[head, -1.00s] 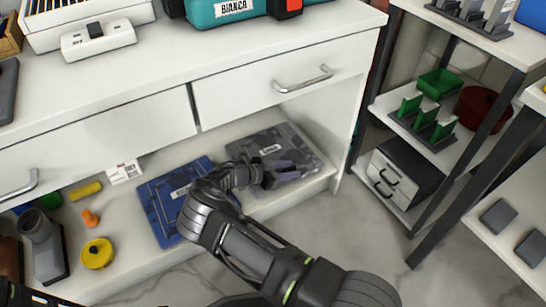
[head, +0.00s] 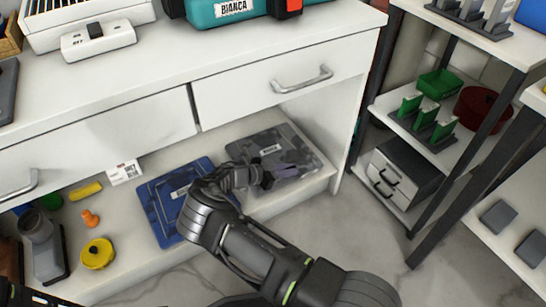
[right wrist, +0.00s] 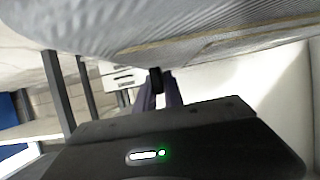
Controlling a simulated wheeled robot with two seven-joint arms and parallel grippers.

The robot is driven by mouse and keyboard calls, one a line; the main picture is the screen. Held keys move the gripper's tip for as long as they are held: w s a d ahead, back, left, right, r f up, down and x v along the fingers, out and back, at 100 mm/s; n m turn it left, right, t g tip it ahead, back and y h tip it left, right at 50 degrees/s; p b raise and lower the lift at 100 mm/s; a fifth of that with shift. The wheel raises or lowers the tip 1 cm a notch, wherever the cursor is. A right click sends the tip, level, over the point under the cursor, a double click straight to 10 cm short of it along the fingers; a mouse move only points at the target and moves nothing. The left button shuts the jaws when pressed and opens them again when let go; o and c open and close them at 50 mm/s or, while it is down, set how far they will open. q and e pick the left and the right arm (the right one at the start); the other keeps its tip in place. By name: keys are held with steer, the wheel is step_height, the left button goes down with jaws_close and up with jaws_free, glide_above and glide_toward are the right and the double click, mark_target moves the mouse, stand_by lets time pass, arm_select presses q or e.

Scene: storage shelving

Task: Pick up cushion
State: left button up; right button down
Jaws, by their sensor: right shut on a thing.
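A grey camouflage cushion (head: 292,158) with a white label lies on the low shelf under the drawers. A blue patterned cushion (head: 160,203) lies to its left. My right gripper (head: 266,180) is at the front edge of the grey cushion and shut on it; its fingertips are partly hidden there. In the right wrist view, grey fabric of the cushion (right wrist: 190,28) fills the top, just above the purple fingers (right wrist: 166,90).
The shelf's side panel (head: 352,135) stands right of the grey cushion, with a drawer (head: 280,85) above. A yellow round object (head: 97,254) and an orange piece (head: 90,218) lie at left. A dark-framed rack (head: 425,200) stands at right.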

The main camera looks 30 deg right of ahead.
step_height(320, 180, up, 9)
steer(key=p, duration=0.4)
steer(key=shift+r+p, duration=0.3)
steer(key=shift+r, duration=0.25)
stand_by(0.3)
